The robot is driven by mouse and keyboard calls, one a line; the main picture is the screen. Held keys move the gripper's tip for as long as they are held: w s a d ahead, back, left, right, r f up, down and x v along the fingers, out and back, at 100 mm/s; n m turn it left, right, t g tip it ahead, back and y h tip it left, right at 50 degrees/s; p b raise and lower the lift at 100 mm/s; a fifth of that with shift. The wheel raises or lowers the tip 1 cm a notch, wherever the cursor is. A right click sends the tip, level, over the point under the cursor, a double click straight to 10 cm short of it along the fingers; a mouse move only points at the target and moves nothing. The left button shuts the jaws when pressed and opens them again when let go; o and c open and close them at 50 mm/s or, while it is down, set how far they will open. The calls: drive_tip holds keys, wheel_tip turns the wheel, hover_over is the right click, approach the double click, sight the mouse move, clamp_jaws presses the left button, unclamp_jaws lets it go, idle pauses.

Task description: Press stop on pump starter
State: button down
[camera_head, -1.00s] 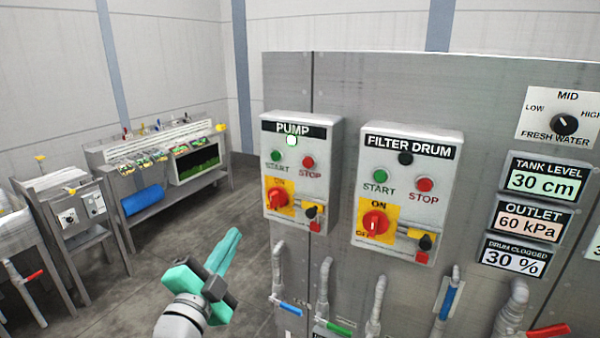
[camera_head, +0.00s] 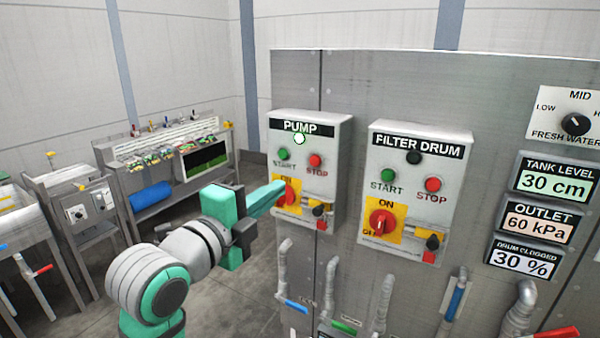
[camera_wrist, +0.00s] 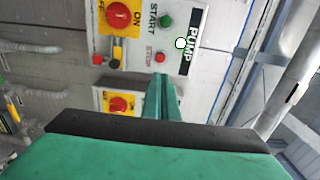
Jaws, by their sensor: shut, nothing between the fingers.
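The pump starter (camera_head: 337,135) is a pale box on the grey cabinet, labelled PUMP. It has a lit white lamp (camera_head: 299,138), a green START button (camera_head: 284,154) and a red STOP button (camera_head: 315,160). A red rotary switch on a yellow plate sits below, partly hidden by my fingers. My gripper (camera_head: 281,188) is shut and empty. In the head view its tips overlap the switch area, below the buttons. In the wrist view the fingers (camera_wrist: 163,78) point toward the box, tips just below the STOP button (camera_wrist: 159,57). I see no contact with the button.
The filter drum starter (camera_head: 455,160) is to the right, with similar buttons and an unlit dark lamp. Pipes with coloured valve handles, such as a blue one (camera_head: 291,304), are below. Benches (camera_head: 165,170) stand at the left. The floor between is clear.

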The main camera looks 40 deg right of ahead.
sight(316, 161)
drive_tip(key=x, duration=1.4)
drive_tip(key=shift+f, duration=0.1)
drive_tip(key=shift+w+d, duration=0.1)
drive_tip(key=shift+d, duration=0.7)
drive_tip(key=v, duration=1.5)
drive_tip(key=shift+r, duration=0.3)
